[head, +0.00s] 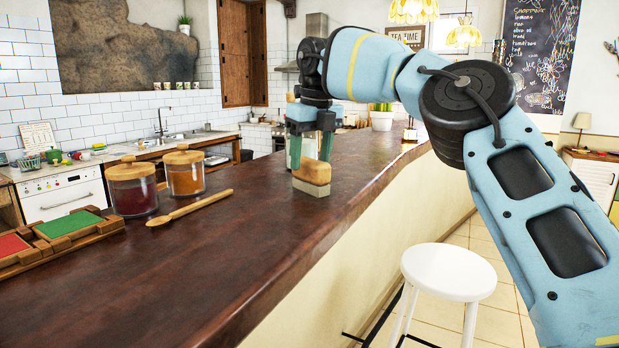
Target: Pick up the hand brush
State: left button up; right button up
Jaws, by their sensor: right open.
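The hand brush (312,174) has a tan wooden top and a pale bristle block below. It stands bristles down on the dark wooden counter (225,243), near the counter's right edge. My right gripper (311,154) points down directly above the brush. Its two teal fingers are spread apart, with the tips close to the brush's wooden top. I cannot tell whether the fingertips touch it. My left gripper is not in view.
Two lidded jars, one dark red (133,189) and one orange (185,172), stand left of the brush. A wooden spoon (189,207) lies before them. Wooden trays with green (70,223) and red inserts lie at far left. A white stool (448,271) stands right of the counter.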

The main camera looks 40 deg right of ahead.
aim_at(310, 177)
jog(key=f, duration=0.5)
jog(key=shift+w+d, duration=0.25)
jog(key=shift+w, duration=0.15)
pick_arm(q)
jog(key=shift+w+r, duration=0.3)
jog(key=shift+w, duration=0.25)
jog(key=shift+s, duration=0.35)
pick_arm(e)
jog(key=shift+f, duration=0.1)
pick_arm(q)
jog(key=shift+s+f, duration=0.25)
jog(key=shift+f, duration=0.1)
pick_arm(e)
jog(key=shift+f, duration=0.15)
jog(key=shift+c, duration=0.4)
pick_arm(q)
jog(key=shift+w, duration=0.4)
pick_arm(e)
jog(key=c, duration=1)
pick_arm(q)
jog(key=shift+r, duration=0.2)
pick_arm(e)
jog(key=shift+c, duration=0.2)
